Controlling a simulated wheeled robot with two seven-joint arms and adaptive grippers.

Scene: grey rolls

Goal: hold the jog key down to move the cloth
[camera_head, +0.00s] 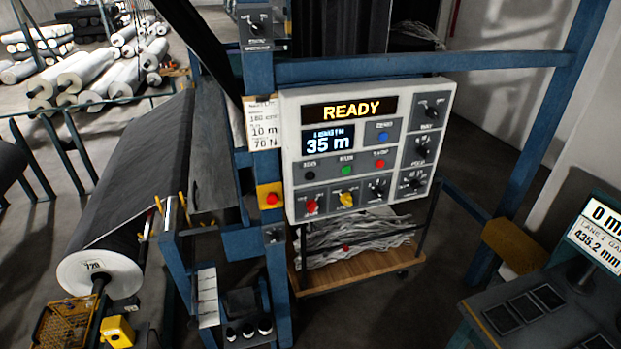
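A white control panel (290,150) hangs on the blue frame at the centre. Its top display (349,108) reads READY in yellow. A smaller display (328,140) below reads 35 m. Under it is a row with a black key (309,175), whose label is too small to read surely but may be JOG, a green key (346,170) and a red key (380,163). A blue key (383,136) sits above the red one. The dark grey cloth (140,175) runs on the machine at the left, by a large roll (98,272). Neither gripper is in view.
Red and yellow knobs (346,198) sit low on the panel. A red button on a yellow box (272,198) is at its left. A wooden trolley (350,273) with crumpled cloth stands below. A desk with a screen (598,235) is at the right.

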